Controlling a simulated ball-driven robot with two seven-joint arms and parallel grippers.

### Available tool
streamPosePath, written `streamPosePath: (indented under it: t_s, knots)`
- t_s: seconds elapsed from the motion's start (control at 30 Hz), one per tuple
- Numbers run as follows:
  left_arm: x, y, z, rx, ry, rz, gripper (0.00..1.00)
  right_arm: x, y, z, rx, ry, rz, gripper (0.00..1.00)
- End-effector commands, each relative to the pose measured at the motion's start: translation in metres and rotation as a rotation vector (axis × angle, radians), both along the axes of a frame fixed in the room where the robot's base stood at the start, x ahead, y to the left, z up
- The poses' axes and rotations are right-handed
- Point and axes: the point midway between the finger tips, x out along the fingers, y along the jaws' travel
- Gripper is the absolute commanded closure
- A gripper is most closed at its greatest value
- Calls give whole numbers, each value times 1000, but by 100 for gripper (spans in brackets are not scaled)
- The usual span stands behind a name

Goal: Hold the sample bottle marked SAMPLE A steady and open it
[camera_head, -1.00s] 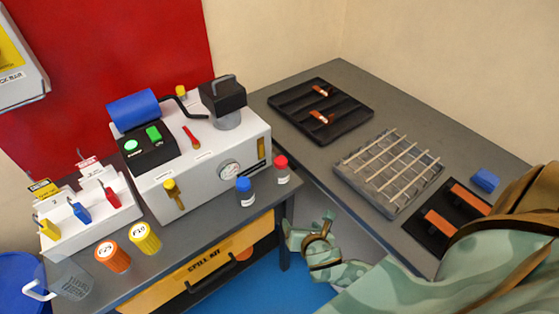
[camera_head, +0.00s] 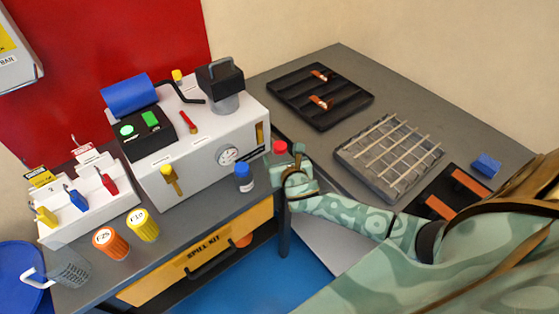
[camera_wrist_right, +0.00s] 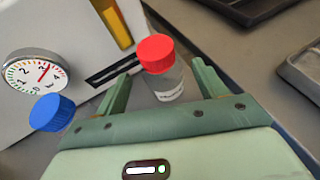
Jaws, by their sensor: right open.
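Two small clear bottles with white labels stand near the front right corner of the bench. The red-capped bottle (camera_head: 280,147) also shows in the right wrist view (camera_wrist_right: 164,68), upright. The blue-capped bottle (camera_head: 244,178) stands to its left, and its cap (camera_wrist_right: 52,112) shows in the wrist view. I cannot read which label says SAMPLE A. My right gripper (camera_head: 289,163) is open. In the wrist view its fingers (camera_wrist_right: 162,78) lie to either side of the red-capped bottle, with gaps. In the head view it hides that bottle's lower part. My left gripper is not in view.
The white machine (camera_head: 205,150) with a pressure gauge (camera_head: 227,155) stands close behind the bottles. Orange (camera_head: 110,243) and yellow (camera_head: 143,224) containers stand further left. A grid-topped tray (camera_head: 385,158) and a black tray (camera_head: 320,95) lie on the right-hand table.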

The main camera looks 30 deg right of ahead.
Motion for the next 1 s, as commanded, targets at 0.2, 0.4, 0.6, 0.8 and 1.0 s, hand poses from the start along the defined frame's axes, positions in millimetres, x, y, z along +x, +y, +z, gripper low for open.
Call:
streamPosePath:
  t_s: [0.2, 0.4, 0.6, 0.8, 1.0]
  knots:
    - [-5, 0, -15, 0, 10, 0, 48, 26, -11, -16, 1, 2, -1, 29]
    - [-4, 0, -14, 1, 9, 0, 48, 28, -11, -14, 1, 1, 0, 29]
    - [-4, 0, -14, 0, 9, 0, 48, 28, -11, -14, 1, 1, 0, 71]
    - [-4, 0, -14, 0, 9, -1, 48, 28, -11, -14, 1, 1, 0, 77]
    - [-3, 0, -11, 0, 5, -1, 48, 28, -11, -10, 1, 0, 0, 77]
